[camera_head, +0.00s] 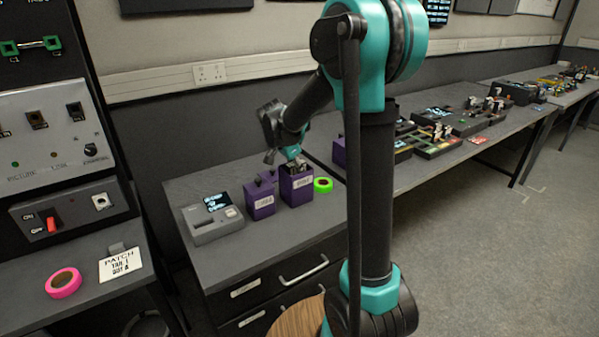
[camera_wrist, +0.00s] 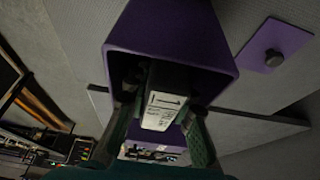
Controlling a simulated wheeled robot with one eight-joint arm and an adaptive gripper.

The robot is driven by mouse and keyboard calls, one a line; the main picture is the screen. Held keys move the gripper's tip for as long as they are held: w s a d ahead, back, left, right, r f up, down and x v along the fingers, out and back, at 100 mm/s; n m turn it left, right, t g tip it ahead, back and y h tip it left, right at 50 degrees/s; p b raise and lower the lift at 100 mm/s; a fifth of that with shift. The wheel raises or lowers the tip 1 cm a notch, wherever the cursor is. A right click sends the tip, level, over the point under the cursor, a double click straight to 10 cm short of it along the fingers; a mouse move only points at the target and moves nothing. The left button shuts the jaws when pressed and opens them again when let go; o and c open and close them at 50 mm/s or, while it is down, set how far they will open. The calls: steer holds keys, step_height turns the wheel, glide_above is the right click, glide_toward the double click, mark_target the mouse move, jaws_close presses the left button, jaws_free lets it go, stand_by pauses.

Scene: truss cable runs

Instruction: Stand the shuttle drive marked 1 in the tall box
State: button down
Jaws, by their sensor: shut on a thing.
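The tall purple box (camera_head: 296,188) stands on the grey bench, and its open mouth shows in the wrist view (camera_wrist: 180,28). My gripper (camera_head: 294,162) is over the top of this box in the head view. In the wrist view my gripper (camera_wrist: 163,125) is shut on a dark shuttle drive with a white label (camera_wrist: 160,108) that bears a 1. The drive is between the two fingers and within the outline of the box mouth. How deep it sits, and whether it touches the floor of the box, is hidden.
A shorter purple box (camera_head: 260,203) stands close on the left, and a grey device with a screen (camera_head: 212,219) beyond it. A green tape roll (camera_head: 323,184) lies on the right. Another purple piece (camera_head: 339,151) is behind. The wrist view shows a purple plate with a knob (camera_wrist: 272,57).

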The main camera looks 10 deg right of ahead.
steer(key=shift+f, duration=0.9)
steer(key=c, duration=1.2)
jaws_free()
steer(key=c, duration=0.3)
steer(key=shift+c, duration=0.2)
steer(key=shift+r, duration=3.8)
